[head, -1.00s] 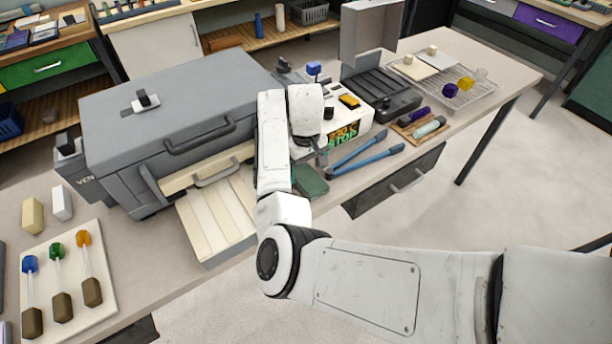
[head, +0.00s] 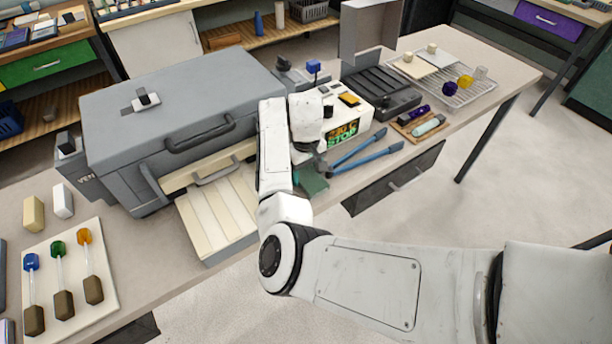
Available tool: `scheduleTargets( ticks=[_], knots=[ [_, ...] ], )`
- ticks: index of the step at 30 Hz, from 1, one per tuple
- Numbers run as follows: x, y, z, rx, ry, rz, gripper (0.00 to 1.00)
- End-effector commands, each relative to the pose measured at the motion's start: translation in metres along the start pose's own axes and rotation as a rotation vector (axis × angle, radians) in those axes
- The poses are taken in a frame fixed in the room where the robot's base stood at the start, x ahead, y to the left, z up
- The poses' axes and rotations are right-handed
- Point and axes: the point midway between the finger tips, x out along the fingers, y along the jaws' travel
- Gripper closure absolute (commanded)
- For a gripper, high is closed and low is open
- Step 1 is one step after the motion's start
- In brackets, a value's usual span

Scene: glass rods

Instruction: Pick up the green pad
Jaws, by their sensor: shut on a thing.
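The green pad (head: 314,186) is a small dark green piece near the front edge of the bench, just right of my forearm. My gripper (head: 309,165) points down at its back edge and is shut on it. The pad looks slightly tilted. Part of the pad and most of the fingers are hidden behind my arm. I cannot tell how far the pad is off the bench.
A grey kiln-like box (head: 190,110) with an open cream door stands to the left. Blue-handled tongs (head: 365,157) lie close right of the pad. A white control box (head: 345,118) stands behind. Glass pieces on rods rest on a white board (head: 75,300) at lower left.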

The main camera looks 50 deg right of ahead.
Motion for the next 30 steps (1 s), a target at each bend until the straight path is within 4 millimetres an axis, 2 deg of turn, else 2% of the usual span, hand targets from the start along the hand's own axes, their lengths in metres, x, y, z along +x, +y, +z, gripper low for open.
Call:
scheduleTargets(
  ticks=[3, 14, 21, 26, 30],
  knots=[
    [0.0, 0.0, 0.0, 0.0, 0.0, 0.0, 0.61],
    [-0.005, 0.0, -0.001, 0.0, 0.002, 0.001, 0.62],
    [-0.033, 0.001, 0.0, 0.001, 0.003, 0.002, 0.62],
    [-0.055, 0.007, 0.02, 0.002, 0.004, 0.004, 0.62],
    [-0.081, 0.014, 0.04, 0.004, 0.004, 0.004, 0.62]
  ],
)
